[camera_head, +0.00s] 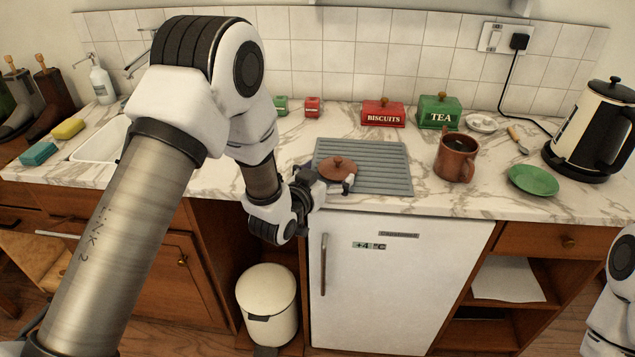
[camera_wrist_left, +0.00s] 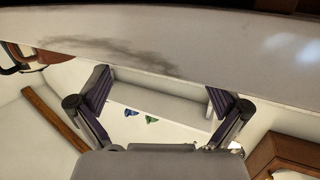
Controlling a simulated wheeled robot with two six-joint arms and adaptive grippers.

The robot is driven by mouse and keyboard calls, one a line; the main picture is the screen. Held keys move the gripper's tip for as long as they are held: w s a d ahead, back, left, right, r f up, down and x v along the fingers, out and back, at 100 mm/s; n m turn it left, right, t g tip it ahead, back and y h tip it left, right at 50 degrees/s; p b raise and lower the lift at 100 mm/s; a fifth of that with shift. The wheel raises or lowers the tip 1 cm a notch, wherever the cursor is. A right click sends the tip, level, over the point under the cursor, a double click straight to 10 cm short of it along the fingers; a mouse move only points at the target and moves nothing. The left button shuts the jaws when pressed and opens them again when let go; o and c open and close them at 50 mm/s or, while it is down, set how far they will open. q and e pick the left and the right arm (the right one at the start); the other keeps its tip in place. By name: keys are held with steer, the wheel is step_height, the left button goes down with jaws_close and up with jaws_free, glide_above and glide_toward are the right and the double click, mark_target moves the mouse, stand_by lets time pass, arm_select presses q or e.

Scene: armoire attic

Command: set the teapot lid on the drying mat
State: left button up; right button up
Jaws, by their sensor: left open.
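The teapot lid (camera_head: 338,166) is a round red-brown disc with a small knob. In the head view it appears over the front left part of the grey ribbed drying mat (camera_head: 385,180); I cannot tell whether it rests flat. My left gripper (camera_head: 327,181) is open at the lid's left and front side, at the counter's front edge. Its fingers partly hide the lid's lower rim. The left wrist view shows the spread fingers (camera_wrist_left: 160,88) with a pale surface beyond them, and I cannot make out the lid there. My right gripper is out of view.
A red-brown open vessel (camera_head: 457,158) and a green saucer (camera_head: 533,180) stand right of the mat. A kettle (camera_head: 592,130) is farther right. The BISCUITS tin (camera_head: 383,114) and TEA tin (camera_head: 439,112) stand behind. The mat's right part is bare.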

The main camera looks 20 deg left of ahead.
arm_select(q)
steer(key=s+r, duration=0.1)
steer(key=s, duration=0.6)
steer(key=s+a+f+n+g+y, duration=0.1)
steer(key=s+f+g, duration=0.4)
steer(key=s+f, duration=0.6)
steer(key=s+a+f+g+y, duration=0.1)
steer(key=s+f+g, duration=0.55)
steer(key=f, duration=0.85)
steer(key=s+f+g, duration=0.2)
steer(key=s, duration=0.5)
steer(key=s+f+n+g, duration=0.1)
steer(key=s+f+g, duration=0.2)
steer(key=s, duration=0.5)
steer(key=shift+s+a+f, duration=0.2)
steer(key=shift+s+f, duration=0.05)
steer(key=shift+s, duration=0.05)
